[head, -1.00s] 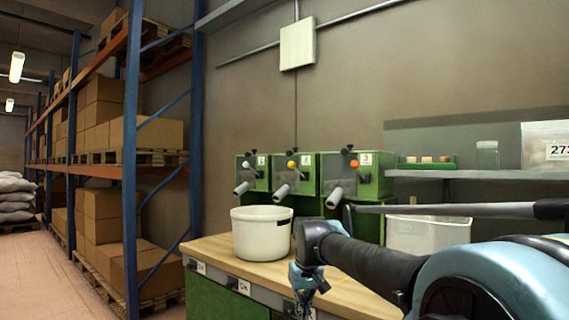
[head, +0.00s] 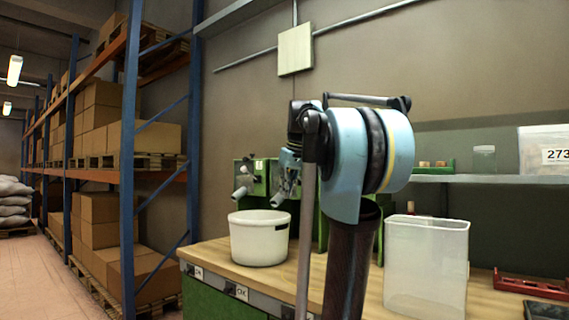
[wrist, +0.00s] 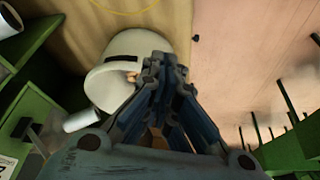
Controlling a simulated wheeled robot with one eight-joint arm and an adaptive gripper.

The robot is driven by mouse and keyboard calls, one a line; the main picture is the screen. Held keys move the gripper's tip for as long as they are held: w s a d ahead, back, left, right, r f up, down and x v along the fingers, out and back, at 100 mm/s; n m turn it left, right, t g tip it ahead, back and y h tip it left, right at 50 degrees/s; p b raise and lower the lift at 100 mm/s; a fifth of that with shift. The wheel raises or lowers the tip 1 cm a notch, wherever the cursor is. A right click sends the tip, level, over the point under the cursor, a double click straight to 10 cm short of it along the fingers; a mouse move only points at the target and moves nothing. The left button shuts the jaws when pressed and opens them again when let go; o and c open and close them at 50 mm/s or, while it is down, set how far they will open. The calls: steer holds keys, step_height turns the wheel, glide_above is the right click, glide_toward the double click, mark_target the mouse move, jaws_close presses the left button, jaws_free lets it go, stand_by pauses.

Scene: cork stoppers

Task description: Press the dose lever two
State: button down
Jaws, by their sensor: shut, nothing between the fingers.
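The green dispenser marked 1 (head: 252,178) stands on the bench at the back, with a grey spout. The middle dispenser (head: 279,201) beside it shows only in part behind my gripper (head: 288,172). Its number and dose lever two are hidden in the head view. The third dispenser is almost wholly hidden by my arm. In the wrist view my gripper (wrist: 165,65) is shut and empty, with the white pot (wrist: 130,65) below and beside the fingers. A green dispenser with a pale spout (wrist: 80,120) shows at the left there; I cannot make out which.
The white pot (head: 259,238) stands on the wooden bench (head: 225,252) in front of the dispensers. A clear bin (head: 426,262) stands to the right, with a red rack (head: 530,284) beyond. A shelf (head: 480,179) with a jar (head: 484,159) runs along the wall.

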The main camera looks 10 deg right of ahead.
steer(key=w+d+r+n+t, duration=0.1)
steer(key=w+d+r+n, duration=0.1)
steer(key=w+r, duration=0.8)
steer(key=w+d+r+n+t+y, duration=0.1)
steer(key=w+d+r+n, duration=0.1)
steer(key=w+r, duration=0.7)
steer(key=shift+w+r, duration=0.4)
steer(key=shift+r, duration=1.7)
steer(key=w+f, duration=0.3)
steer(key=f, duration=0.8)
steer(key=shift+w, duration=0.15)
steer(key=shift+a+f, duration=0.1)
